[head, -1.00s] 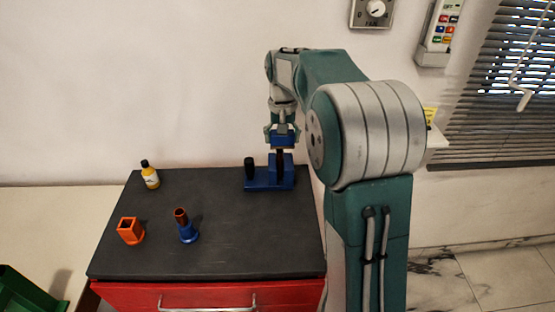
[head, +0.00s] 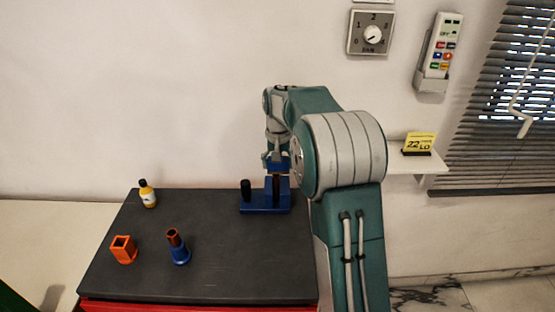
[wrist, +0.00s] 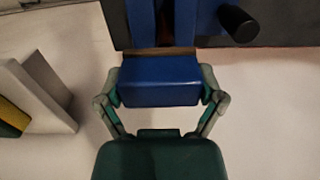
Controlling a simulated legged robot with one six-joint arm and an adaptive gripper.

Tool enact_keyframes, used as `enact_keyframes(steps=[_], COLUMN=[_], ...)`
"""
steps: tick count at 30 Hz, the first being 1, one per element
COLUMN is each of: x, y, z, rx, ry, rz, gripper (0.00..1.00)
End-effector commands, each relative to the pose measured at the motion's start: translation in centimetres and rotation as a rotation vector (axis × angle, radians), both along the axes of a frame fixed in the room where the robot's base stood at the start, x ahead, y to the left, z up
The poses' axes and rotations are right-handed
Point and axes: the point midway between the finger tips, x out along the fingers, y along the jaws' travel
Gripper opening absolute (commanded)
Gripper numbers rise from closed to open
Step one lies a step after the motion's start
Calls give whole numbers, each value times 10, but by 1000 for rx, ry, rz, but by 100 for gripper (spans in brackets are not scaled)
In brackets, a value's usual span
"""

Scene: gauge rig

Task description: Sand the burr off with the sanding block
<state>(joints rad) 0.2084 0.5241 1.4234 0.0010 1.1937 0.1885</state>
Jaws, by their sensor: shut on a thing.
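The sanding block (head: 279,164) is blue with a tan-brown face. My gripper (head: 275,158) is shut on it, above the blue fixture (head: 258,209) at the back right of the dark worktop. In the wrist view the block (wrist: 160,84) sits between both fingers of my gripper (wrist: 160,92), its brown edge close to the fixture (wrist: 208,18). A dark upright piece (head: 276,188) stands in the fixture under the block. I cannot tell whether block and piece touch. The burr is too small to make out.
The worktop (head: 215,275) also holds a yellow bottle (head: 148,194), an orange square socket (head: 123,249) and a blue-based brown tube (head: 177,247). A black knob (head: 246,190) rises from the fixture's left. A wall shelf (head: 430,160) with a yellow sign (head: 418,144) is at right.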

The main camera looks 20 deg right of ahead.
Motion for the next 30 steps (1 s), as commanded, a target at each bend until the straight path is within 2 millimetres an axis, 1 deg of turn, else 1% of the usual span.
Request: enact_keyframes(steps=[4,17,30], x=[0,0,0], y=[2,-1,0], z=[-1,-1,-7], rx=[-1,1,0], ry=[-1,0,1], rz=[1,1,1], gripper=[38,38,38])
